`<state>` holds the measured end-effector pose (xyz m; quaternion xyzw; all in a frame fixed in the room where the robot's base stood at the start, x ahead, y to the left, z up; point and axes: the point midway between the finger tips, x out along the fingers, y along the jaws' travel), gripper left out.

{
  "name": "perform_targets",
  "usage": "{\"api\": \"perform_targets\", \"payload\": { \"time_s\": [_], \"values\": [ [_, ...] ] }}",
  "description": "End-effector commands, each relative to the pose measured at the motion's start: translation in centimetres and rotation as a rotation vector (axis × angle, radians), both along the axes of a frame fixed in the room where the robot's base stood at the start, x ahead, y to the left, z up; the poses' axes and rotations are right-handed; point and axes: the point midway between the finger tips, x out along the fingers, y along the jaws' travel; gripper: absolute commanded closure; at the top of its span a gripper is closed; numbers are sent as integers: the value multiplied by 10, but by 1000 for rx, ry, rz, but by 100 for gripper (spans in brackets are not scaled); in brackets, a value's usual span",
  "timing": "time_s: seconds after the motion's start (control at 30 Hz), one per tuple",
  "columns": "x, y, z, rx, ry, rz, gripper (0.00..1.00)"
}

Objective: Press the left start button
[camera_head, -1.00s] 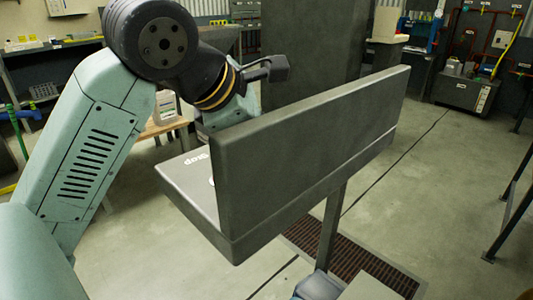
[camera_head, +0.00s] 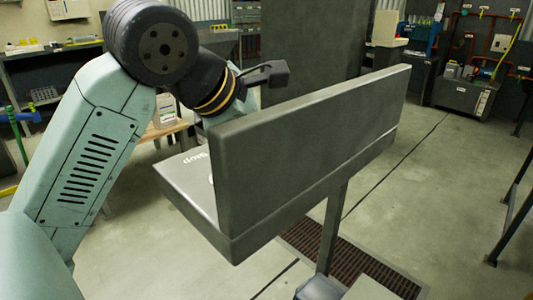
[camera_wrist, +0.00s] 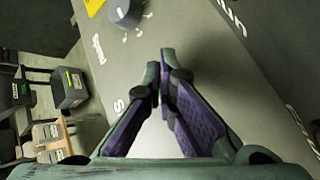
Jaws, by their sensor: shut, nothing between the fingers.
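The grey control panel (camera_head: 190,178) has a tilted top face with a "Stop" label and an upright back plate (camera_head: 310,125) that hides most of the face in the head view. In the wrist view the panel face (camera_wrist: 225,95) carries white lettering: "Speed", a word starting with "S" partly behind my fingers, and "Run" at upper right. My gripper (camera_wrist: 166,62) is shut and empty, its purple-padded fingers over the panel face. Its fingertips are hidden behind the back plate in the head view. No start button can be made out clearly; contact with the panel cannot be told.
A dark round knob (camera_wrist: 124,12) with a yellow part (camera_wrist: 94,7) beside it sits at the top of the wrist view. The post (camera_head: 332,225) stands under the panel by a floor grate (camera_head: 300,238). Open floor lies right of the panel.

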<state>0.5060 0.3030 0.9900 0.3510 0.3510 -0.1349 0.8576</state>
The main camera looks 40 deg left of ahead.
Motion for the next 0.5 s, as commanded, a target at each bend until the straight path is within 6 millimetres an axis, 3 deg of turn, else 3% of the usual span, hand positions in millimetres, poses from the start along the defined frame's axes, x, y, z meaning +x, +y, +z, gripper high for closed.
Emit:
{"api": "perform_targets", "payload": {
  "time_s": [0.5],
  "values": [
    [0,0,-5,0,1,0,100]
  ]
}}
